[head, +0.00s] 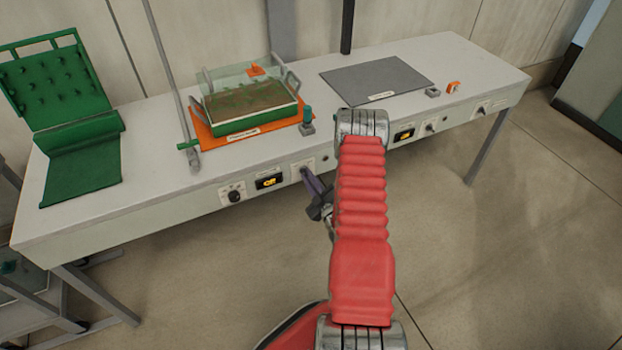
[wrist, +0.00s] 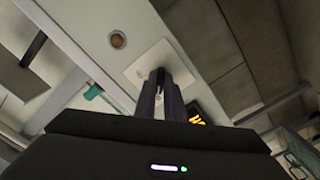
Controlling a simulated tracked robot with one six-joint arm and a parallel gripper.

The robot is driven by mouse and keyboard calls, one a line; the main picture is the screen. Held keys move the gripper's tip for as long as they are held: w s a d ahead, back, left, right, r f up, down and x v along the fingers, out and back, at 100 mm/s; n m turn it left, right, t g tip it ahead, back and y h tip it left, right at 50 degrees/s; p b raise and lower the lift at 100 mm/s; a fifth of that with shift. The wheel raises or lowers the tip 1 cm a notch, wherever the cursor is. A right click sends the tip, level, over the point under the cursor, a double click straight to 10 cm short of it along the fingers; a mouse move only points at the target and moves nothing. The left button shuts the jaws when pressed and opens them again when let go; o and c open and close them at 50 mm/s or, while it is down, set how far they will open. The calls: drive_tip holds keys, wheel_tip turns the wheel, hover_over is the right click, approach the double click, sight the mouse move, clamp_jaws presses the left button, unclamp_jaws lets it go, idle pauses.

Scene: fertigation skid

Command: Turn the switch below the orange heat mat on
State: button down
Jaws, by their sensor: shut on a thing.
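The orange heat mat (head: 203,136) lies on the bench under a green tray (head: 250,105) of brown soil. Below it, on the bench's front panel, a pale switch plate (head: 297,168) sits just right of a dark display with amber characters (head: 269,182). My gripper (head: 305,172) reaches the plate with its dark fingers. In the wrist view the fingers (wrist: 160,78) are shut on the switch at the white plate (wrist: 142,68). They hide most of the switch, so I cannot tell its position. The amber display (wrist: 196,117) shows partly beside the fingers.
A black knob (head: 235,196) is left of the display. A round dark indicator (wrist: 118,40) is near the plate. A grey mat (head: 375,78) lies farther right, with another display (head: 404,134) and switch (head: 431,127) below. Floor before the bench is clear.

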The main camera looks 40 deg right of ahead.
drive_tip(key=shift+w+r+m, duration=0.1)
drive_tip(key=shift+m, duration=4.3)
drive_tip(key=shift+w+r+m, duration=0.1)
drive_tip(key=shift+m, duration=4.3)
drive_tip(key=shift+s, duration=0.1)
drive_tip(key=c, duration=2.3)
unclamp_jaws()
drive_tip(key=shift+d, duration=0.1)
drive_tip(key=o, duration=0.5)
drive_tip(key=shift+f, duration=0.15)
drive_tip(key=shift+c, duration=0.2)
drive_tip(key=shift+a, duration=0.2)
drive_tip(key=shift+s, duration=0.15)
